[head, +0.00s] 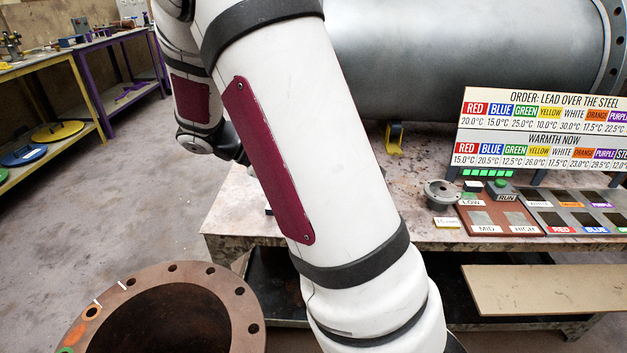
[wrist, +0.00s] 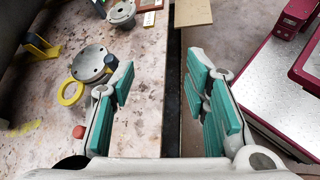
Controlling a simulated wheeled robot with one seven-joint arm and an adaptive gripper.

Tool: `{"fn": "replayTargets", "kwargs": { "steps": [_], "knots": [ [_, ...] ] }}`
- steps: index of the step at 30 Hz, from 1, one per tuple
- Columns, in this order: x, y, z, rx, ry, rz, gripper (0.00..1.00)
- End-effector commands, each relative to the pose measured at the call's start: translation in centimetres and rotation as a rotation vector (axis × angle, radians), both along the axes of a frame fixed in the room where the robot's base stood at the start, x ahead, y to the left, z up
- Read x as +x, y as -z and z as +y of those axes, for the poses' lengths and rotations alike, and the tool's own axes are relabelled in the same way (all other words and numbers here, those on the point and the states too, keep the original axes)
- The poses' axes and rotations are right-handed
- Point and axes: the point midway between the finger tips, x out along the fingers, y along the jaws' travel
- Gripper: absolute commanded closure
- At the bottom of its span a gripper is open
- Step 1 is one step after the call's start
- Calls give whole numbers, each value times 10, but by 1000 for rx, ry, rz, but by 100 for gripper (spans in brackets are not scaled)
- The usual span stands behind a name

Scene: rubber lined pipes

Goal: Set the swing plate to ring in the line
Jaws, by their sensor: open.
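In the wrist view, a grey round flanged piece (wrist: 92,62) with bolt holes lies on the stained bench, left of my gripper's left finger. A yellow ring (wrist: 70,93) lies right beside it, partly hidden behind that finger. I cannot tell whether the two are joined or which of them belongs to the swing plate. My gripper (wrist: 160,80) is open and empty, its teal-padded fingers wide apart above the bench's edge. In the head view my arm hides the gripper and this part of the bench. A large grey pipe (head: 450,60) runs above the bench at the back.
A second grey flanged piece (head: 441,194) stands beside a control panel (head: 498,215) and order boards (head: 540,130). A yellow bracket (head: 395,140) stands behind. A rusty flange (head: 165,320) is at lower left. A tan board (head: 545,289) lies below the bench top.

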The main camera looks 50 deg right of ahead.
Motion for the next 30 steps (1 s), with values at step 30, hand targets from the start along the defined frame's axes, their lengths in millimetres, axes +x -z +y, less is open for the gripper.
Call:
{"fn": "replayTargets", "kwargs": {
  "steps": [30],
  "knots": [
    [42,121,-123,-293,-201,541,58]
  ]
}}
